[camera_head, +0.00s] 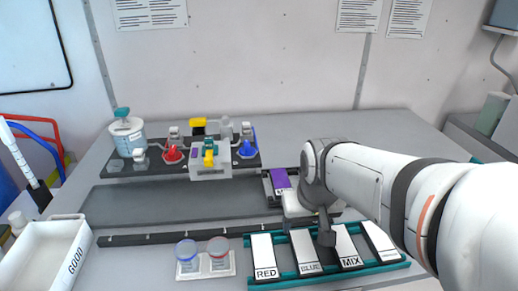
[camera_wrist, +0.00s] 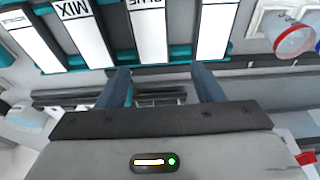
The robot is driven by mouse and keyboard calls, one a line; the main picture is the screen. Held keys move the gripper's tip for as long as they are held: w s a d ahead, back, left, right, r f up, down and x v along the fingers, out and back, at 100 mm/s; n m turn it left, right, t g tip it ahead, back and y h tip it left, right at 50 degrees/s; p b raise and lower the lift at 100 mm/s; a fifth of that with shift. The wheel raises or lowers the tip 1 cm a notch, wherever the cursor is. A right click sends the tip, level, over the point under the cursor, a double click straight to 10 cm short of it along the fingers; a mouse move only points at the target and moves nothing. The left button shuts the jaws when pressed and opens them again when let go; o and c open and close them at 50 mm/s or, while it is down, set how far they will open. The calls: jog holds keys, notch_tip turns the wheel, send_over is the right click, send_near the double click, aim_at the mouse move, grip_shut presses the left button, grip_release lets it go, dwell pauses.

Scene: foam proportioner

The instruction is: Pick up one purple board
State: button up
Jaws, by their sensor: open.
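A purple board (camera_head: 280,179) shows in the head view in a dark holder, just left of my arm's wrist. Part of it is hidden behind the arm, so I cannot tell how many boards lie there. My gripper (camera_head: 326,228) hangs right of and nearer than the purple piece, above the far end of the labelled white panels. In the wrist view my gripper (camera_wrist: 162,86) has its two dark fingers wide apart with nothing between them. No purple board shows in the wrist view. A small purple patch (camera_head: 194,153) is also on the grey fixture.
White panels marked RED (camera_head: 264,254), BLUE (camera_head: 305,250) and MIX (camera_head: 346,246) lie in a teal rack in front. Two round cups (camera_head: 187,252) stand left of it. A white GOOD tray (camera_head: 36,258) is far left. The grey strip (camera_head: 170,200) is clear.

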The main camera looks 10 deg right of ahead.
jog(key=o, duration=0.3)
jog(key=w+r, duration=0.1)
jog(key=w, duration=0.8)
jog(key=shift+w+r+p, duration=0.2)
jog(key=shift+r+p, duration=0.1)
jog(key=shift+p, duration=0.15)
jog(key=t+p, duration=0.1)
send_near(280, 179)
jog(key=shift+a, duration=0.1)
jog(key=shift+w+f, duration=0.2)
jog(key=shift+w, duration=0.1)
jog(key=p+x, duration=0.1)
jog(key=x, duration=0.6)
jog(key=shift+s+f, duration=0.1)
jog(key=shift+f, duration=0.25)
jog(key=shift+t, duration=0.3)
jog(key=shift+c, duration=0.3)
jog(key=c, duration=1)
